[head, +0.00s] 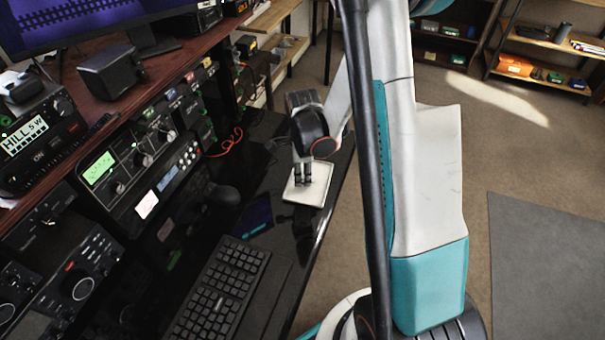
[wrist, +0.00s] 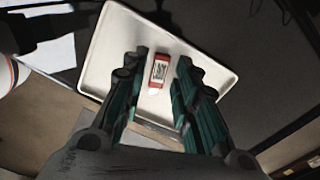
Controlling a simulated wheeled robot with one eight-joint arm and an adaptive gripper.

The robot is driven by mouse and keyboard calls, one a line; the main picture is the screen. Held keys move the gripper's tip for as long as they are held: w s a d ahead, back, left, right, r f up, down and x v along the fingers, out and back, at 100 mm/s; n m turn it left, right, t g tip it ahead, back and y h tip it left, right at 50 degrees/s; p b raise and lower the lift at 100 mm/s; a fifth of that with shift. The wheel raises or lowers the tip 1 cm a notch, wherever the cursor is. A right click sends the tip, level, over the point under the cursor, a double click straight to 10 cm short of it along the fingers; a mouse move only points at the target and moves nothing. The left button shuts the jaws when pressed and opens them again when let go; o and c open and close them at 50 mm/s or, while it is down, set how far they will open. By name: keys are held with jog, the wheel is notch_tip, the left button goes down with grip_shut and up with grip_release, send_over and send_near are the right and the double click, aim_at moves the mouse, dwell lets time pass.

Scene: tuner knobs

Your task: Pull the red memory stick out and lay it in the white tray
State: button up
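The white tray (head: 320,190) lies on the black desk near its right edge. In the wrist view the tray (wrist: 108,50) fills the upper middle. The red memory stick (wrist: 159,70), with a pale label and a white end, shows over the tray floor between my fingers. My gripper (wrist: 161,58) is open, with a gap on each side of the stick. In the head view my gripper (head: 303,178) points down over the tray and the stick cannot be made out. I cannot tell whether the stick's underside rests fully on the tray.
A keyboard (head: 220,290) lies on the desk in front of the tray. Radio units with knobs (head: 145,160) line the left side. The carpeted floor (head: 500,150) to the right is mostly clear.

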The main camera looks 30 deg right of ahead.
jog(key=shift+r+p, duration=0.55)
jog(key=shift+r, duration=0.5)
jog(key=shift+o, duration=0.4)
jog(key=o, duration=0.5)
jog(key=shift+c, duration=0.2)
notch_tip(320, 180, up, 12)
